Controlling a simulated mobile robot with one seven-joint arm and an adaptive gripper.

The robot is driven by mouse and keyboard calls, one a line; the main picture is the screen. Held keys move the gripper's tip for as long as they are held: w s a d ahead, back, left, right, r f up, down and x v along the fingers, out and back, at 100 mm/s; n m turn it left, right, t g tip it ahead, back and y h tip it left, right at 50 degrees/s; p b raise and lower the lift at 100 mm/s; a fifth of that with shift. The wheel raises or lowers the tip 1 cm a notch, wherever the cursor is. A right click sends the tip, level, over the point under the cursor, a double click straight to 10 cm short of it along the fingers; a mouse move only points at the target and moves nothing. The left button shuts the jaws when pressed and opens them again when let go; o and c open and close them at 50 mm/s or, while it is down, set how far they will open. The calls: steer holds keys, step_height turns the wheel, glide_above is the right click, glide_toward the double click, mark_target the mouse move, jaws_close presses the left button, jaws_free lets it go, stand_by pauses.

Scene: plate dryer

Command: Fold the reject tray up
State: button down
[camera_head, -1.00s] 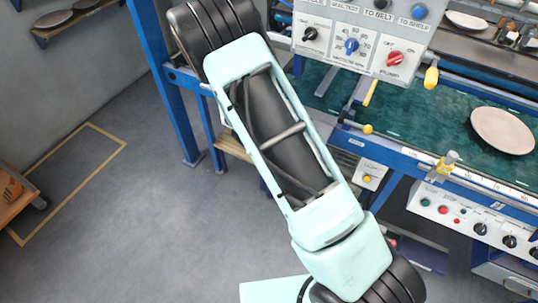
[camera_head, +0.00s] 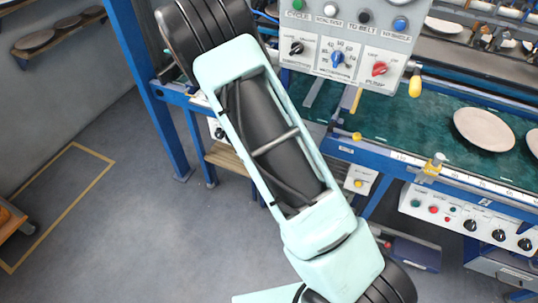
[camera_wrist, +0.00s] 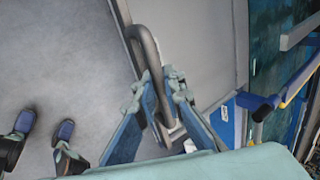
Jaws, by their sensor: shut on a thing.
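The reject tray seems to be the flat light-grey panel (camera_wrist: 205,45) with a raised edge, in the upper middle of the wrist view. A bent grey bar handle (camera_wrist: 146,45) runs along its left edge. My gripper (camera_wrist: 162,90) has its blue fingers closed around the lower part of this handle. The exact contact is partly hidden by the fingers. In the head view my arm covers the middle, and neither my gripper nor the tray can be made out.
A control panel (camera_head: 350,45) with knobs hangs over the green belt (camera_head: 410,125), where a plate (camera_head: 484,130) lies. A blue post (camera_head: 145,90) stands left of my arm. A lower control box (camera_head: 465,220) is at right. Grey floor (camera_head: 120,220) is open at left.

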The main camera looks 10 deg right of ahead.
steer(key=shift+a, duration=0.15)
steer(key=c, duration=2.1)
jaws_free()
steer(key=shift+s+r, duration=0.15)
steer(key=shift+o, duration=0.4)
steer(key=shift+r, duration=0.1)
steer(key=v, duration=1.2)
